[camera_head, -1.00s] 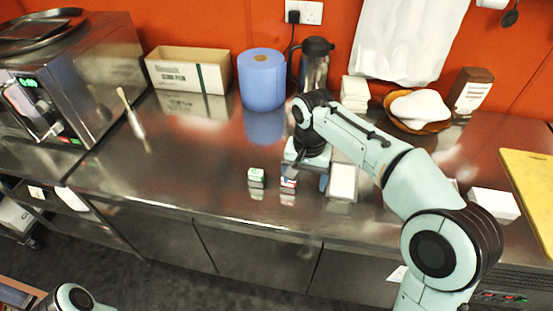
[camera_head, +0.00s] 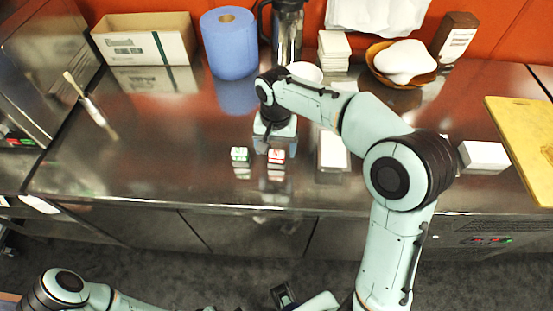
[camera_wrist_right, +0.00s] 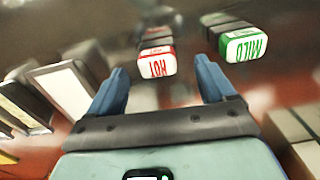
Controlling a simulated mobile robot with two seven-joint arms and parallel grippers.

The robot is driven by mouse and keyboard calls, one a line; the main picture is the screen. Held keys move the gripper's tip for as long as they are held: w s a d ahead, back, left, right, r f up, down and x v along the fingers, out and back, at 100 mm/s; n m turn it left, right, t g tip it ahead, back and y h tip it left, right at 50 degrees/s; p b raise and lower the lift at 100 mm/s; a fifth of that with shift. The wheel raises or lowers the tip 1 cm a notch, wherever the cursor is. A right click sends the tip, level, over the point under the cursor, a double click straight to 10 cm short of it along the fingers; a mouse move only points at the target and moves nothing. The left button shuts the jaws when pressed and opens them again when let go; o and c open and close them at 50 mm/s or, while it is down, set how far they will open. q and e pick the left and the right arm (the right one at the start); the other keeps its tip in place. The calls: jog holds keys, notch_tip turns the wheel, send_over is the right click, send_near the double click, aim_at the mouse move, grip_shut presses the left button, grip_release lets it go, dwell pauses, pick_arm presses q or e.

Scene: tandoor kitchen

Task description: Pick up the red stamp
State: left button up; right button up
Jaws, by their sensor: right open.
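The red stamp (camera_head: 276,156) stands on the steel counter near its front edge. In the right wrist view the red stamp (camera_wrist_right: 157,62) shows a white face with red HOT lettering. My right gripper (camera_head: 275,149) is open. In the right wrist view the red stamp lies just beyond and between the two blue fingertips of the right gripper (camera_wrist_right: 162,78), with nothing held. A green stamp (camera_head: 240,154), marked MILD in the right wrist view (camera_wrist_right: 245,45), stands close by to the left in the head view.
A white pad (camera_head: 333,152) lies right of the red stamp. A blue paper roll (camera_head: 229,45), a cardboard box (camera_head: 146,40) and a bowl (camera_head: 402,62) stand behind. A brush (camera_head: 90,105) lies left. A yellow board (camera_head: 522,140) is at the right.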

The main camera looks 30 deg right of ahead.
aim_at(276, 153)
notch_tip(276, 153, down, 5)
jog(key=shift+s+f, duration=0.1)
jog(key=c, duration=1.1)
pick_arm(q)
jog(key=shift+s+f, duration=0.1)
jog(key=shift+f, duration=0.15)
pick_arm(e)
jog(key=shift+c, duration=0.2)
jog(key=shift+r, duration=0.25)
pick_arm(q)
jog(key=r+p, duration=0.1)
jog(key=w+r+p, duration=0.1)
jog(key=r, duration=0.1)
jog(key=w+r+p, duration=0.1)
jog(key=shift+w+r, duration=0.1)
jog(key=shift+r, duration=0.05)
pick_arm(e)
notch_tip(276, 153, up, 20)
jog(key=shift+f, duration=0.15)
